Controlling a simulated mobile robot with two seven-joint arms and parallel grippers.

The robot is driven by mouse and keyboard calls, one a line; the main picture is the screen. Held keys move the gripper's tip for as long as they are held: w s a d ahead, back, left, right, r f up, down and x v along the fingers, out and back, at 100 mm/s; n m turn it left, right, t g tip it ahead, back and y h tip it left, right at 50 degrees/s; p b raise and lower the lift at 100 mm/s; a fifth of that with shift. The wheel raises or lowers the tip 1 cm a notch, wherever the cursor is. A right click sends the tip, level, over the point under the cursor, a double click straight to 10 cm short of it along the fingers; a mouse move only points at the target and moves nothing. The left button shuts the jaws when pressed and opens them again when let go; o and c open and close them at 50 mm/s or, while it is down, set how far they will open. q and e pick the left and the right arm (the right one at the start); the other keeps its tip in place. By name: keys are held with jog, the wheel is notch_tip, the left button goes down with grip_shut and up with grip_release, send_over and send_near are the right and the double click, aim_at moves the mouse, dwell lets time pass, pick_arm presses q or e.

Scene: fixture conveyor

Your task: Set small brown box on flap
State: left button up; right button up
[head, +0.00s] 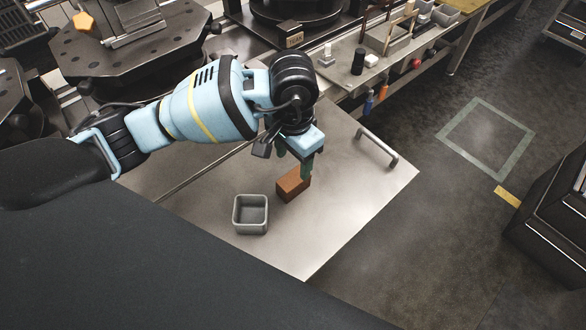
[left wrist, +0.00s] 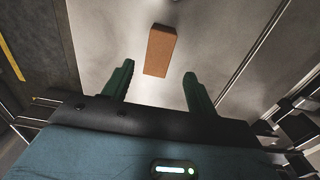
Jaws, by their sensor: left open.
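A small brown box (head: 293,184) rests on a flat metal flap (head: 345,215) with a bar handle. In the left wrist view the box (left wrist: 160,50) lies beyond the fingertips, roughly between their lines. My left gripper (head: 294,165) hangs over the flap with its fingers pointing down, close to the box. One finger hides part of the box in the head view. In the left wrist view the left gripper (left wrist: 160,84) is open, with nothing between its green fingers. My right gripper is not in either view.
A grey square open container (head: 251,214) stands on the flap left of the box. The handle (head: 377,148) rises near the flap's far right edge. Behind is a bench (head: 345,75) with several small items. Bare flap lies right of the box.

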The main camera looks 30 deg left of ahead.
aim_at(293, 177)
pick_arm(q)
jog(key=shift+r, duration=2.6)
